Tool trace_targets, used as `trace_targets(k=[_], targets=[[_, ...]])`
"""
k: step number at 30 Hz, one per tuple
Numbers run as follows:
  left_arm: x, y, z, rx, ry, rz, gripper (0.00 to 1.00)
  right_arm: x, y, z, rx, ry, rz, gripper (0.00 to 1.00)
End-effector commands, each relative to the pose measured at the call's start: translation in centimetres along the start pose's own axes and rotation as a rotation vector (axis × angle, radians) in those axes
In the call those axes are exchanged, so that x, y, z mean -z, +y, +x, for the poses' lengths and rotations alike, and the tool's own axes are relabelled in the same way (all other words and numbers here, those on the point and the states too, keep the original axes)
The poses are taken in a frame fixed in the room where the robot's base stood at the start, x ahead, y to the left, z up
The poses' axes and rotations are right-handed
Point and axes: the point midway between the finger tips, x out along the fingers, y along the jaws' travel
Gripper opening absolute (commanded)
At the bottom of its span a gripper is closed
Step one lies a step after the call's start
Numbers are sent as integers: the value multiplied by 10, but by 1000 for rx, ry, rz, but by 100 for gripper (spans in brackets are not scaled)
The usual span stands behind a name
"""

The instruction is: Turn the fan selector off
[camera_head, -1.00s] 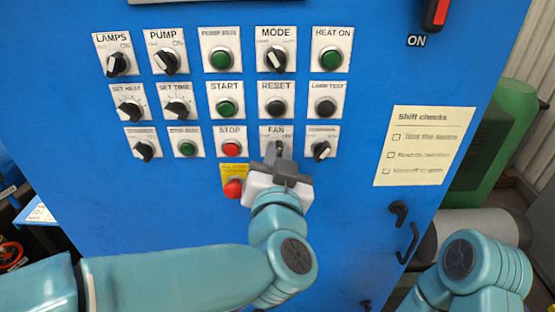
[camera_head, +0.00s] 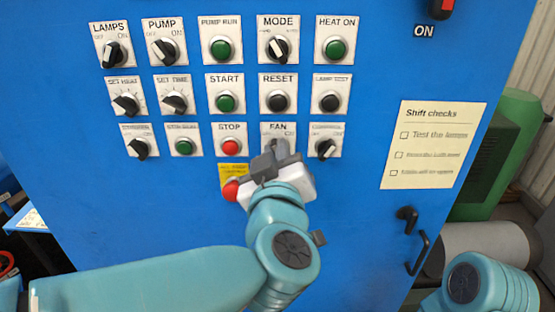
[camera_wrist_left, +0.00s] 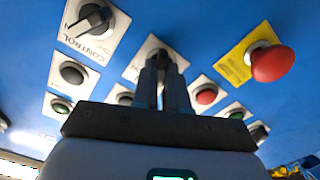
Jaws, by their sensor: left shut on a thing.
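The fan selector sits on a white plate marked FAN (camera_head: 278,128) in the lower row of the blue panel. My left gripper (camera_head: 275,151) covers the plate's lower part and is shut on the selector knob. In the left wrist view the two dark fingers (camera_wrist_left: 163,65) are close together over a white plate, with a dark bit of the knob (camera_wrist_left: 165,54) between and behind them. The knob's pointer is mostly hidden, so I cannot read its setting. My right arm shows only partly at the lower right, with its gripper out of view.
The red STOP button (camera_head: 231,147) is just left of the FAN plate. A red mushroom button on a yellow plate (camera_head: 232,171) is close beside my left gripper. A black-and-white selector (camera_head: 326,149) is to the right. The panel below is mostly clear, with a black handle (camera_head: 417,252) at right.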

Motion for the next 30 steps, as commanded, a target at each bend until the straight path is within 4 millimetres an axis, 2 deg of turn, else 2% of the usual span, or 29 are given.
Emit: trace_targets(k=[7, 21, 22, 24, 30], targets=[[-1, 0, 0, 0, -1, -59, 0, 0, 1, 4, 0, 0, 0, 0], [0, 0, 0, 0, -2, -71, 0, 0, 2, 4, 0, 0, 0, 0], [0, 0, 0, 0, -2, -71, 22, 0, 2, 4, 0, 0, 0, 0], [0, 0, 0, 0, -1, -70, 38, 0, 2, 4, 0, 0, 0, 0], [0, 0, 0, 0, -1, -69, 38, 0, 2, 4, 0, 0, 0, 0]])
